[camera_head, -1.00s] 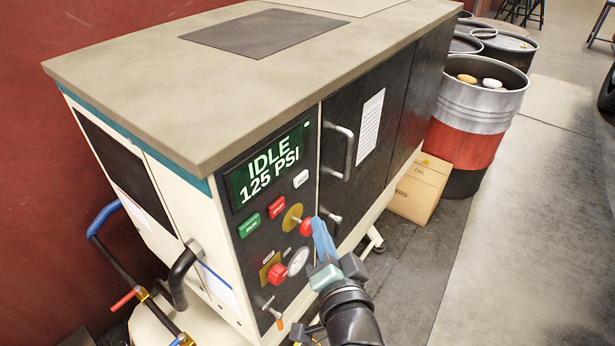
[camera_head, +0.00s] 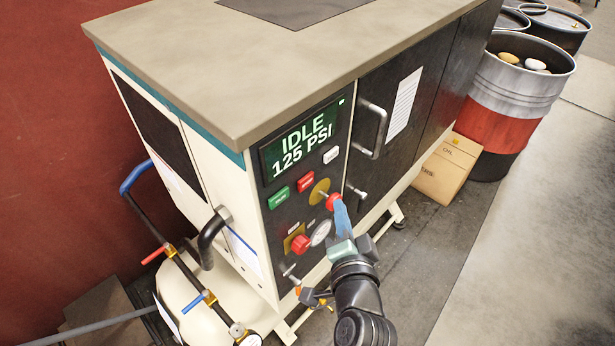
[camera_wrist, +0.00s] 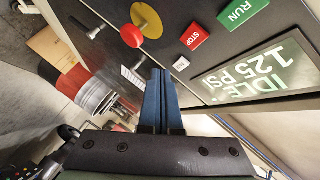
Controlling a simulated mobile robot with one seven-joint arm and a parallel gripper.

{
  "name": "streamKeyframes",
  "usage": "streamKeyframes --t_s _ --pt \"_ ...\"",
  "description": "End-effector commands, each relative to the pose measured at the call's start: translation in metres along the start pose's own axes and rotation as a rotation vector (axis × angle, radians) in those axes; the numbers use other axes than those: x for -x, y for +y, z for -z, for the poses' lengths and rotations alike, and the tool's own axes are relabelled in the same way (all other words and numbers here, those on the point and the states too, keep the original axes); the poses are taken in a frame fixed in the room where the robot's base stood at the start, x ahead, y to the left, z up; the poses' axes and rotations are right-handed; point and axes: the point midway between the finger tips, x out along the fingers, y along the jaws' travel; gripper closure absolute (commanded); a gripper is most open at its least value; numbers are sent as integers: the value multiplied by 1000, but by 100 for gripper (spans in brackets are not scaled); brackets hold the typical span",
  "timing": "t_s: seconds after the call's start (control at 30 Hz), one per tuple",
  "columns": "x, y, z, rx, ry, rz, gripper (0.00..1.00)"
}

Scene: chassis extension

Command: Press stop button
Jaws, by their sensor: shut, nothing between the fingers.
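The red STOP button (camera_head: 306,181) is on the machine's dark front panel, between the green RUN button (camera_head: 279,198) and a white button (camera_head: 330,156). In the wrist view the STOP button (camera_wrist: 194,36) appears upside down, up and right of my fingertips. My gripper (camera_head: 337,206) has its blue fingers together and empty, in front of the panel. In the head view its tips overlap a red mushroom knob (camera_head: 332,201); the wrist view shows this knob (camera_wrist: 132,35) left of the fingers, apart from them. The display (camera_head: 297,137) reads "IDLE 125 PSI".
A door handle (camera_head: 372,130) sticks out to the right. A cardboard box (camera_head: 447,168) and drums (camera_head: 515,85) stand farther right. The floor at lower right is clear.

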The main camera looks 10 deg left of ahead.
Motion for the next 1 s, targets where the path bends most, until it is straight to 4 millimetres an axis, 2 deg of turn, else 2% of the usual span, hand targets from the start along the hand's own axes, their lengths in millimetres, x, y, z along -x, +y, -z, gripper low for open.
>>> streamKeyframes --t_s 0.03,0.13,0.4,1.0 --pt "-5 -8 -3 1 -2 2 100" --pt "-15 -15 -10 0 -2 2 100" --pt "-33 -25 -23 0 0 -1 100" --pt "-36 -27 -26 0 1 0 100"
